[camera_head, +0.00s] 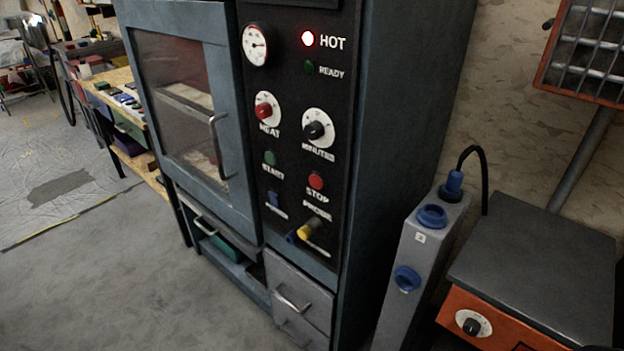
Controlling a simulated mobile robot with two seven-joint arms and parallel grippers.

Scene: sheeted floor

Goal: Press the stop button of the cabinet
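The cabinet (388,135) is a tall blue-grey oven-like unit in the middle of the head view, with a black control panel (290,110). The red round stop button (316,181) sits on the panel's lower right, above the label STOP. A green start button (270,158) is to its left. The red HOT lamp (308,39) is lit, and the green READY lamp (309,68) looks dark. The panel also has a red heat knob (264,110) and a black minutes knob (315,131). Neither of my grippers shows in the view.
The glass cabinet door (180,100) looks closed. A yellow probe plug (304,232) sticks out below the stop button. A grey socket post (412,270) with blue sockets and an orange unit (500,322) stand at right. Grey floor (100,270) at front left is clear.

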